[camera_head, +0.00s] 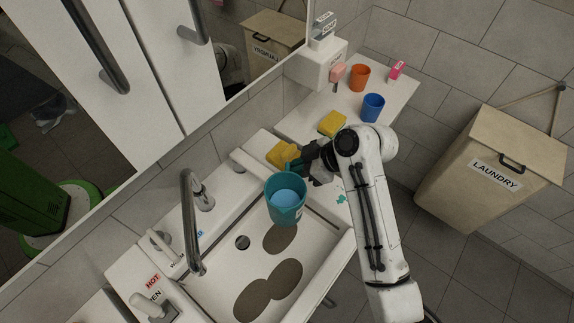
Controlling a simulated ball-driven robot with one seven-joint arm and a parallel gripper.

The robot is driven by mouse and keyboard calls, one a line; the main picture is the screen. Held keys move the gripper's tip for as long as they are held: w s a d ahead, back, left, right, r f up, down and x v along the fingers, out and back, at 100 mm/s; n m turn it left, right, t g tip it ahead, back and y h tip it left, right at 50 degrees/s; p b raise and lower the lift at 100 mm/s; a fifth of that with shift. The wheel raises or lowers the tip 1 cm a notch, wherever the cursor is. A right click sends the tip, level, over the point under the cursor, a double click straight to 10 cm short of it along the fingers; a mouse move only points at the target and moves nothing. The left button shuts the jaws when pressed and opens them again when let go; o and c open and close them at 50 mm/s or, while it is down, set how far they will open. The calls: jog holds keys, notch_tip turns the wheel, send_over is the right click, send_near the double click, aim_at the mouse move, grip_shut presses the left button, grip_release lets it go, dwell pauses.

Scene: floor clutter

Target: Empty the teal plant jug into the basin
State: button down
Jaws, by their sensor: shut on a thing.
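The teal plant jug (285,212) is over the upper right part of the white basin (215,283). Its open mouth faces the camera and light blue liquid shows inside. My gripper (306,164) is at the jug's far side, shut on it; the fingertips are partly hidden. I cannot tell whether the jug touches the basin or how far it is tilted. The basin has a dark drain hole (242,242) and brown patches (268,289) on its floor.
A curved faucet (190,215) stands at the basin's left. Yellow sponges (332,123), an orange cup (359,77) and a blue cup (372,107) are on the counter behind. A mirror borders the upper left.

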jog(key=shift+w+f+n+t+b, duration=0.35)
jog(key=shift+n+t+b, duration=0.35)
jog(key=shift+b, duration=0.6)
jog(key=shift+r+t, duration=0.4)
jog(key=shift+t, duration=0.1)
jog(key=shift+d+r+t+h+b, duration=0.1)
jog(key=shift+r+t+h+b, duration=0.2)
jog(key=shift+b, duration=0.05)
jog(key=shift+n, duration=0.3)
